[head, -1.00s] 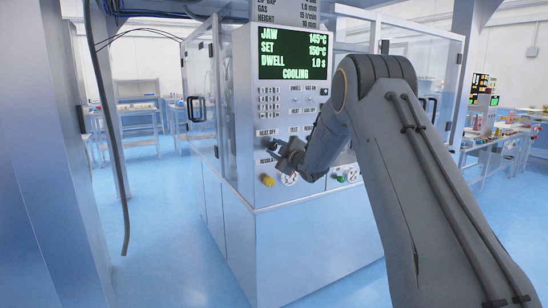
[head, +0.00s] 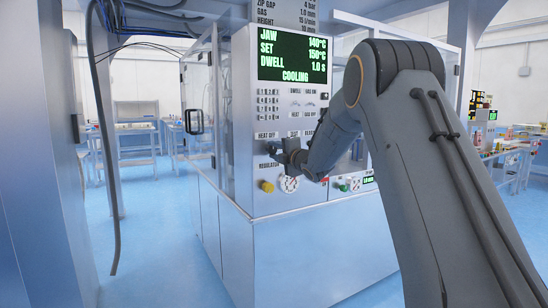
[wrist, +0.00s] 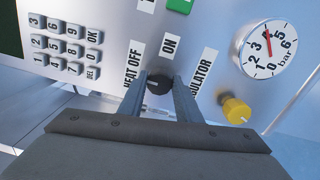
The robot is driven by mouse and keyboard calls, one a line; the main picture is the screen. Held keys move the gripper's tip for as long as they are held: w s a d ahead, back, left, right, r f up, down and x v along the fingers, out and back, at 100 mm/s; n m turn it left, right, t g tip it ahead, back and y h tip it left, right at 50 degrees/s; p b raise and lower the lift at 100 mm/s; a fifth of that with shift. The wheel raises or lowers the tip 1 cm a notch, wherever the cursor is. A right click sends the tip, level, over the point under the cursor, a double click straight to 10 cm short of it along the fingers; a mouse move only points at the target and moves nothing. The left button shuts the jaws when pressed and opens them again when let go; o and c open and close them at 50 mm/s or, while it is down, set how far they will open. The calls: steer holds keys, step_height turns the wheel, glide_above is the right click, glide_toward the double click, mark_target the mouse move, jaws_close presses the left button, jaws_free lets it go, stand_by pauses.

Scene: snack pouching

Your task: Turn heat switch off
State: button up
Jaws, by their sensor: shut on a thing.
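The heat switch is a round black knob (wrist: 158,82) on the silver panel, between the HEAT OFF and ON labels in the wrist view. My gripper (wrist: 161,84) has one finger on each side of the knob and is shut on it. A small pale mark shows on the knob, but I cannot tell for sure which label it points to. In the head view my gripper (head: 277,149) is at the panel below the HEAT OFF label and hides the knob. The green display (head: 292,54) reads jaw 140°C, set 150°C, COOLING.
A yellow regulator knob (wrist: 235,110) and a pressure gauge (wrist: 268,48) are right of the switch in the wrist view. A keypad (wrist: 65,47) is to the left. Clear guard doors (head: 198,110) flank the panel. The blue floor at left is open.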

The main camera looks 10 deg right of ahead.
stand_by(0.3)
steer(key=o, duration=1.1)
steer(key=shift+c, duration=0.2)
steer(key=v, duration=0.8)
steer(key=shift+a, duration=0.1)
